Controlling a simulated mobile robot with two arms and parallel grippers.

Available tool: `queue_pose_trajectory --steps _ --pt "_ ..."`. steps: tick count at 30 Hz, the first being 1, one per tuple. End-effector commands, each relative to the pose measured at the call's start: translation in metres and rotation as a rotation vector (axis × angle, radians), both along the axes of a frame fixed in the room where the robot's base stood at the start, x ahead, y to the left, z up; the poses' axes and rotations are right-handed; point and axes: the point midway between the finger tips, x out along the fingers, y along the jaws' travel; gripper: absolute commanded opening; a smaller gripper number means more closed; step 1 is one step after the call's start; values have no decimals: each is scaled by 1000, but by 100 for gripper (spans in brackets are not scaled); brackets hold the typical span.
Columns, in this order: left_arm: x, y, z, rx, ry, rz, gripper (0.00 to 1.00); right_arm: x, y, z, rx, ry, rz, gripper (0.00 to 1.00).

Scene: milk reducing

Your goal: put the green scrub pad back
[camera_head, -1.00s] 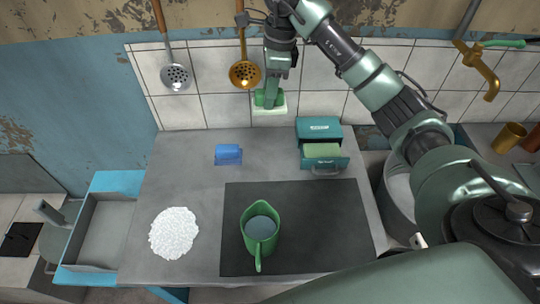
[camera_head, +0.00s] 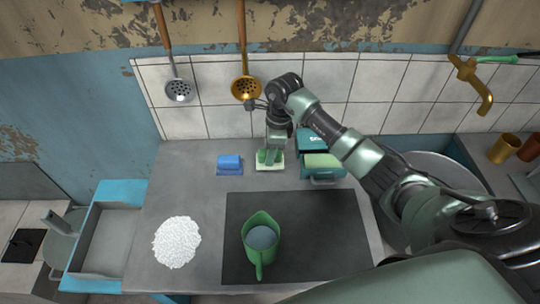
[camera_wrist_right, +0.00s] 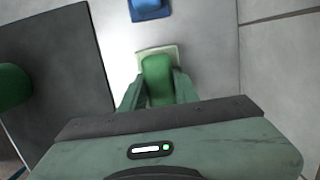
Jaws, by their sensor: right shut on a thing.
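My right gripper (camera_head: 270,157) is shut on the green scrub pad (camera_head: 270,167), a green grip on a pale flat base. It is low over or on the grey worktop, left of the teal box; whether the base touches the surface I cannot tell. The right wrist view shows the pad (camera_wrist_right: 158,77) between the fingers (camera_wrist_right: 155,95). The teal box (camera_head: 314,142) has its drawer pulled out, with a light green block (camera_head: 322,160) in it. My left gripper is not in view.
A blue block (camera_head: 229,162) lies left of the pad and also shows in the right wrist view (camera_wrist_right: 150,8). A green pitcher (camera_head: 261,238) stands on the dark mat (camera_head: 325,230). A white granular heap (camera_head: 177,242) lies at left. Ladles (camera_head: 244,88) hang on the tiled wall.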

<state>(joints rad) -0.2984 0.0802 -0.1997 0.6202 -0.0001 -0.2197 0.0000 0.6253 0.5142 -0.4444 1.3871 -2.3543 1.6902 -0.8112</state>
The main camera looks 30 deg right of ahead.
Motion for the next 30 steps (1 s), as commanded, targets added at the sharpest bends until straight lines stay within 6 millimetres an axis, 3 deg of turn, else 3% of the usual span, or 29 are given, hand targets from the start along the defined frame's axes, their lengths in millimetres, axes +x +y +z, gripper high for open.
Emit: queue_pose_trajectory --steps 4,15,16,18,30 --pt "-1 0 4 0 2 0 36 -1 1 -19 1 2 -1 0" --pt "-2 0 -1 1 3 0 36 0 0 -26 -1 -1 1 0" --pt "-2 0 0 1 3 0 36 0 0 -24 -1 -1 1 36" --pt "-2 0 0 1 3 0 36 0 0 -24 -1 0 1 52" --pt "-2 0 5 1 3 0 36 0 0 -18 0 0 1 52"
